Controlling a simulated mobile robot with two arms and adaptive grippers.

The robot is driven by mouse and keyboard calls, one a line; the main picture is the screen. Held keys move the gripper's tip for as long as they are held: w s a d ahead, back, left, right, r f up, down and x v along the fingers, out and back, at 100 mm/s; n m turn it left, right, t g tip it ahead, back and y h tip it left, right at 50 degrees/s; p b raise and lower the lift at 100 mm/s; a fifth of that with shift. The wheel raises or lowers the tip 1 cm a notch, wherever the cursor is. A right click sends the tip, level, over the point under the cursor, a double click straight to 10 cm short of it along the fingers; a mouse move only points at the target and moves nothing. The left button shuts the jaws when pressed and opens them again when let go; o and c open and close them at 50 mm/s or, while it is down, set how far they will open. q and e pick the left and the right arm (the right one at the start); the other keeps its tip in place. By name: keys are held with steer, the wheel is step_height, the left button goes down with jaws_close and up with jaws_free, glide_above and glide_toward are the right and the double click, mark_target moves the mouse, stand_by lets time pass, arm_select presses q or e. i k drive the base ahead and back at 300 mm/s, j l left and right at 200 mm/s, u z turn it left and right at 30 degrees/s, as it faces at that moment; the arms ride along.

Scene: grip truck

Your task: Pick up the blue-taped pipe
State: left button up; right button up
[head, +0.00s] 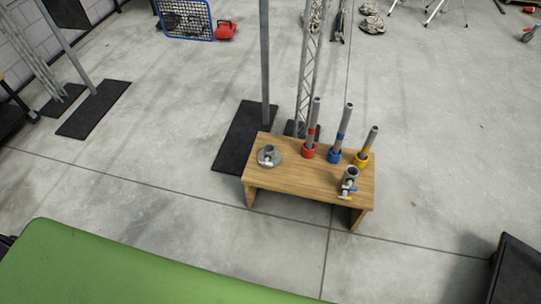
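The blue-taped pipe (343,128) is a grey pipe with a blue band, standing slightly tilted in a blue base (334,156). It is the middle one of three pipes along the back of a small wooden table (300,178). A red-banded pipe (313,124) in a red base is to its left. A yellow-banded pipe (368,141) in a yellow base is to its right and leans right. Neither of my grippers is in the head view.
A round metal flange (269,156) and a valve fitting (348,182) with yellow and blue handles also stand on the table. A pole and lattice truss (308,70) rise behind it. A green surface (120,270) fills the lower left.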

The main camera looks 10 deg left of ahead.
mark_target(347, 110)
steer(key=i+l, duration=0.15)
steer(key=i, duration=0.3)
steer(key=i+l, duration=0.2)
steer(key=i, duration=0.25)
steer(key=i+l, duration=0.15)
steer(key=i, duration=0.3)
